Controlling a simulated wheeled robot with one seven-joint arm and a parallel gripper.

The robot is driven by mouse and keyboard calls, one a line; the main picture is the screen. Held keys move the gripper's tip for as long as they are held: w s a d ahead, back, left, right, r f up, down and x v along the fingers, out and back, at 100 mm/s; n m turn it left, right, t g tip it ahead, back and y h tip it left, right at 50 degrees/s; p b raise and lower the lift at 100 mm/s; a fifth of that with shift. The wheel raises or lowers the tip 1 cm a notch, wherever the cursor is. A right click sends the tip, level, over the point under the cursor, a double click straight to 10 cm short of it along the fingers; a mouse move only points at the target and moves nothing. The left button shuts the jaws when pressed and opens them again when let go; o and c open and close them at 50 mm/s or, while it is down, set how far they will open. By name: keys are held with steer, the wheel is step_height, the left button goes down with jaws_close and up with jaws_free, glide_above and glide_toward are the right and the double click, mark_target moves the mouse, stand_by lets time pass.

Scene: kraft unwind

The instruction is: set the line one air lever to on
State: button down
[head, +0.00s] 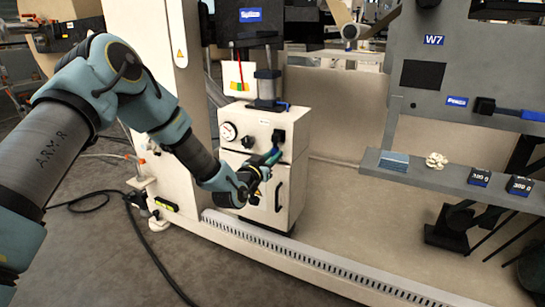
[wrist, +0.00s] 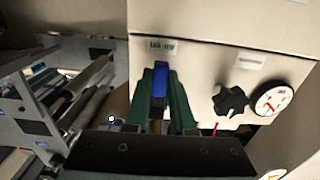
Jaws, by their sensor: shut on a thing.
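The air lever has a blue handle (wrist: 159,82), seen in the wrist view under a small label (wrist: 162,46) on the cream cabinet (wrist: 215,20). The label shows upside down and is hard to read. My gripper (wrist: 162,98) has its green fingers on both sides of the blue handle and is shut on it. In the head view my gripper (head: 267,160) is at the front of the cabinet (head: 298,126), just below the black lever mount (head: 278,136). The fingers hide most of the handle there, so its exact angle is hard to tell.
A round gauge (head: 228,131) and a black knob (head: 248,142) sit left of the lever. A black door handle (head: 278,196) is below. At right, another blue lever (head: 533,115) is on a grey machine above a shelf (head: 440,178) with small items. Black cable lies on the floor.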

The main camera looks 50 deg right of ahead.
steer(key=c, duration=0.8)
jaws_free()
steer(key=shift+o, duration=0.2)
steer(key=p+v, duration=0.1)
steer(key=v, duration=1)
